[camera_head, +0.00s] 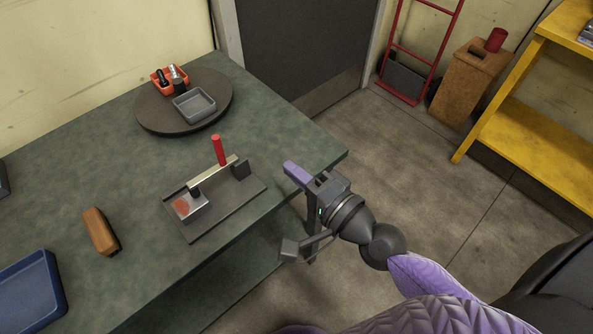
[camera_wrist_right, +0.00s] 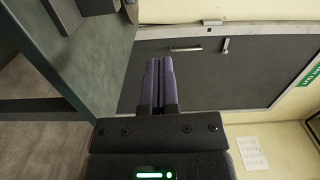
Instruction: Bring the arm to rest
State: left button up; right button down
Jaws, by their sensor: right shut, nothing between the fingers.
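My right gripper (camera_head: 297,174) has purple fingers and hangs just off the right edge of the green bench (camera_head: 130,150). In the right wrist view its fingers (camera_wrist_right: 158,80) lie side by side, shut, with nothing between them. My left gripper is not in either view. On the bench, left of the right gripper and apart from it, stands a grey fixture (camera_head: 225,208) with a metal bar and an upright red handle (camera_head: 218,150). A block with a reddish patch on top sits at the fixture's left end.
A dark round turntable (camera_head: 152,118) carries an orange bin (camera_head: 157,86) and a grey tray (camera_head: 194,104). A brown block (camera_head: 100,231) and a blue tray (camera_head: 30,292) lie at left. A yellow shelf (camera_head: 540,125) and a red hand truck (camera_head: 402,95) stand beyond open floor.

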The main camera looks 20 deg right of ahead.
jog(key=s+d+f+n+g+h, duration=0.2)
jog(key=s+f+n+g, duration=0.15)
jog(key=f, duration=0.65)
jog(key=s+d+f+n+g+h, duration=0.2)
jog(key=s+f+g, duration=0.15)
jog(key=f, duration=0.55)
jog(key=s+d+f+n+g+h, duration=0.15)
jog(key=s+f, duration=0.35)
jog(key=f, duration=0.5)
jog(key=s+d+f+n+g+h, duration=0.1)
jog(key=s+f+n+g, duration=0.3)
jog(key=s, duration=0.7)
jog(key=s+d+f+n+g+h, duration=0.1)
jog(key=s+f+n+g, duration=0.3)
jog(key=s, duration=0.7)
jog(key=shift+s+d+f+n, duration=0.3)
jog(key=shift+s+d+f, duration=0.15)
jog(key=shift+f, duration=0.2)
